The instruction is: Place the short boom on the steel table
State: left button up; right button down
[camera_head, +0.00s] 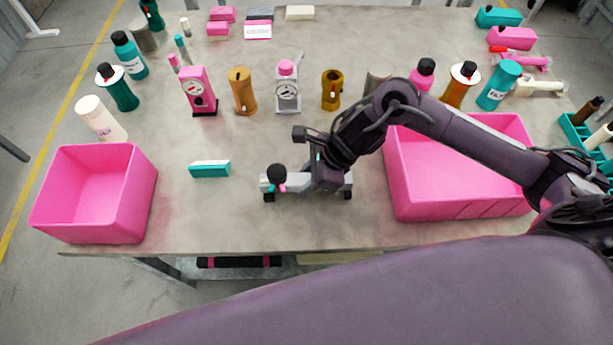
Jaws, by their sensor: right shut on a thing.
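The steel table (240,225) has a worn grey top that fills most of the view. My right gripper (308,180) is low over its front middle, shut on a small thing. Only part of that thing shows: a pale grey piece (266,181) with a black round end and small teal and pink bits. The wrist and fingers hide the rest, so I cannot tell for sure that it is the short boom, or whether it touches the table. My left gripper is not in view.
A pink bin (137,205) stands at the front left and a larger pink bin (402,190) under my right forearm. A teal and white block (209,169) lies between the left bin and my gripper. Bottles and gauges line the back. Bare table surrounds the block.

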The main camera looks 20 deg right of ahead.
jog(key=shift+f+b, duration=0.25)
jog(key=shift+b, duration=0.05)
jog(key=c, duration=1.1)
grip_release()
jog(key=shift+d+r+p, duration=0.1)
jog(key=shift+r+p, duration=0.25)
jog(key=shift+r, duration=0.05)
jog(key=b+v, duration=0.1)
jog(key=v, duration=1)
jog(key=shift+s+d+r, duration=0.1)
jog(key=shift+r, duration=0.2)
